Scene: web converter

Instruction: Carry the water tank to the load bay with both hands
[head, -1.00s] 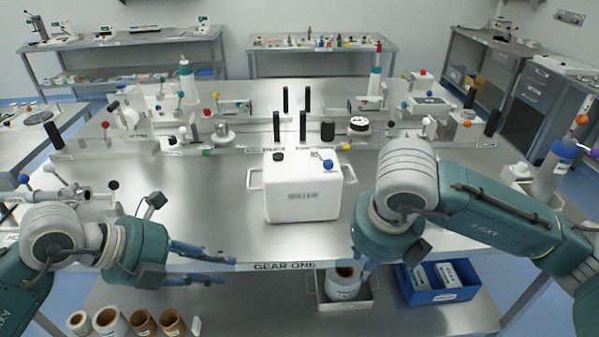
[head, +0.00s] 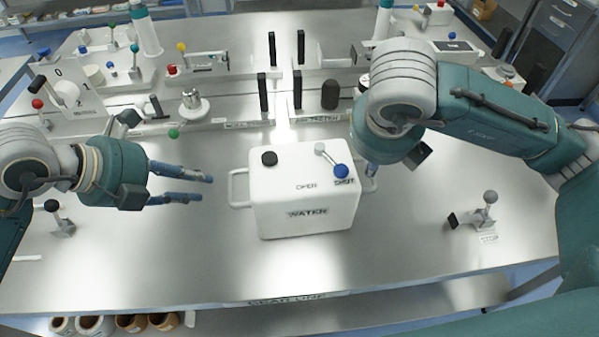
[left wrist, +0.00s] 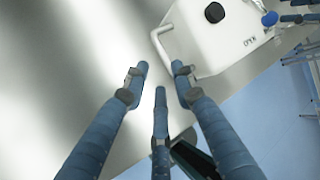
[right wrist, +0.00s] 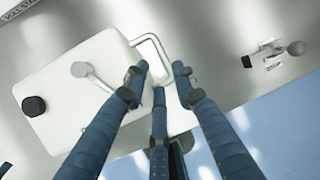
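The white water tank (head: 305,205) stands upright on the steel table, with a black cap, a small lever with a blue knob and the word WATER on its front. It has a left handle (head: 238,189) and a right handle (right wrist: 150,42). My left gripper (head: 207,189) is open and empty, a short way left of the left handle, which also shows beyond the fingertips in the left wrist view (left wrist: 160,45). My right gripper (right wrist: 160,75) is open at the right handle, its fingertips spread about the bar. Contact there cannot be told; my arm hides most of it in the head view.
The steel table (head: 420,245) is clear in front of the tank. Black upright posts (head: 297,88) and fixtures stand behind it. A small grey-knobbed lever (head: 485,212) stands at the right. Several rolls (head: 95,325) lie below the table's front edge.

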